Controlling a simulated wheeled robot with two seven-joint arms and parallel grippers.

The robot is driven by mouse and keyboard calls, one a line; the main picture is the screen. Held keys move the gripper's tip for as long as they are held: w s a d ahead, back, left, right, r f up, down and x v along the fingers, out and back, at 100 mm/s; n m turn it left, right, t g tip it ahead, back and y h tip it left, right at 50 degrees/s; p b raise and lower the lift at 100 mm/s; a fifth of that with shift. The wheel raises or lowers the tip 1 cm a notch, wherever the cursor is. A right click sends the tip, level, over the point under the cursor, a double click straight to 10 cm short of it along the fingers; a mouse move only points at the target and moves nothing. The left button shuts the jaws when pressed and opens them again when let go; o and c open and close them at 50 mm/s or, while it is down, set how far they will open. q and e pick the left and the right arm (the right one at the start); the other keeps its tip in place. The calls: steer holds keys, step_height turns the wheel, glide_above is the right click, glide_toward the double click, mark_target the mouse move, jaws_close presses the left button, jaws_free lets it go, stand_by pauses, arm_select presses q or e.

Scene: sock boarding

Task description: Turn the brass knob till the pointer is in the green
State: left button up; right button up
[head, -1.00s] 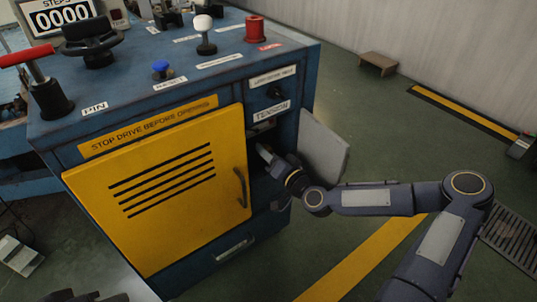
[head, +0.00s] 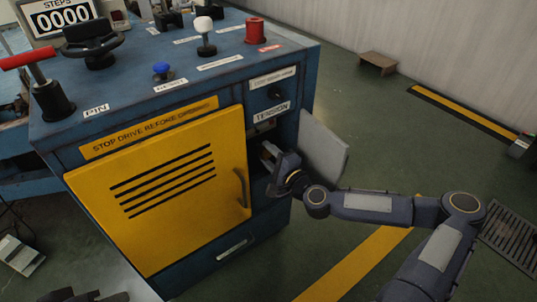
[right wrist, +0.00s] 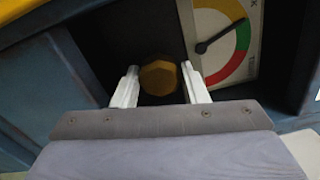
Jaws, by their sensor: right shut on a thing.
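The brass knob (right wrist: 158,78) shows in the right wrist view, between the two pale fingers of my right gripper (head: 267,151), which is shut on it. In the head view the knob is hidden inside the recess under the TENSION label (head: 271,113). The gauge (right wrist: 222,65) stands right of the knob in the right wrist view, with a yellow, a green and a red band. Its dark pointer (right wrist: 219,37) slants up to the right, and its tip lies near the border of yellow and green.
A grey flap (head: 323,148) stands open just right of my right gripper. The yellow door (head: 165,190) with its dark handle is left of the recess. The blue cabinet (head: 285,85) carries several controls on top. The green floor to the right is mostly clear.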

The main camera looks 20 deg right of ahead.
steer(key=m, duration=0.6)
steer(key=shift+p, duration=0.35)
steer(key=shift+f+m, duration=0.1)
steer(key=shift+m, duration=0.2)
steer(key=o, duration=1)
steer(key=shift+c, duration=0.2)
steer(key=p+v, duration=0.2)
steer(key=v, duration=0.6)
